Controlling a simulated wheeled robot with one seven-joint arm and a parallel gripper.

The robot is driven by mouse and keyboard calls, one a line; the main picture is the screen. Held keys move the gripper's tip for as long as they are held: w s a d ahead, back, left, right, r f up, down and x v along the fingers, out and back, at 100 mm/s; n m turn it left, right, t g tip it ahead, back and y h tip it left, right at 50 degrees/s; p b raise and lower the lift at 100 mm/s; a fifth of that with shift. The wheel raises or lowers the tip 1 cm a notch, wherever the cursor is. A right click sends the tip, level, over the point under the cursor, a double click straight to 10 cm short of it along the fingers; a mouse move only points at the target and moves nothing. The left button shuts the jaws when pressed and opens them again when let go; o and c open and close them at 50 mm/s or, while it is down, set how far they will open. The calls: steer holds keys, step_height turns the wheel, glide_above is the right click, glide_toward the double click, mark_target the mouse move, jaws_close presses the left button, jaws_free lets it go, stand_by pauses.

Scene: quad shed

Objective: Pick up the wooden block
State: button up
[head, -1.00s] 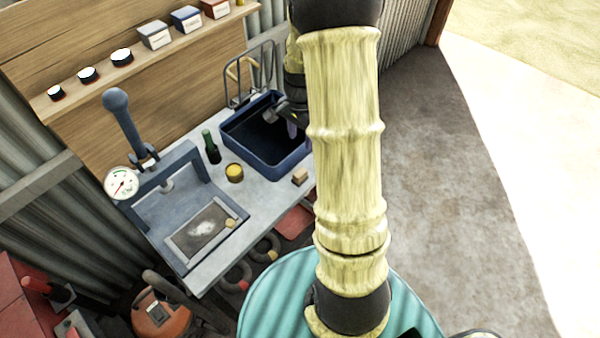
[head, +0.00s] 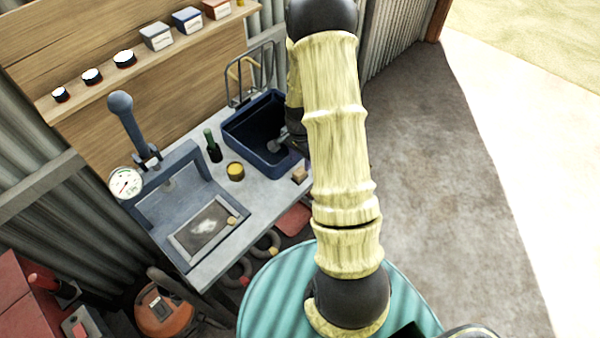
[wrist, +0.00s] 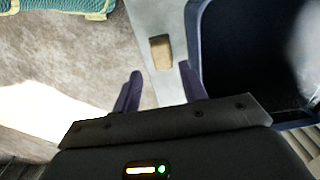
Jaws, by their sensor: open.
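The wooden block (head: 299,174) is a small tan piece on the grey bench top, close to the front right corner of the blue bin and partly beside my arm in the head view. In the wrist view the wooden block (wrist: 161,52) lies on the narrow bench strip, ahead of the fingertips and roughly in line with the gap between them. My gripper (wrist: 160,72) is open and empty, with two dark purple fingers apart. In the head view my arm hides most of the gripper, which is near the bin's right side.
The blue bin (head: 233,133) stands just behind the block, with its wall near my right finger in the wrist view. A yellow tin (head: 235,172) and green bottle (head: 212,147) stand left of the block. A blue press (head: 172,205) takes up the bench's left end.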

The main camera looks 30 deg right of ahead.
mark_target(300, 170)
steer(key=shift+f, duration=1.05)
steer(key=shift+w+f+p, duration=0.15)
steer(key=shift+f+p, duration=1.2)
steer(key=shift+f, duration=1.25)
steer(key=c, duration=0.7)
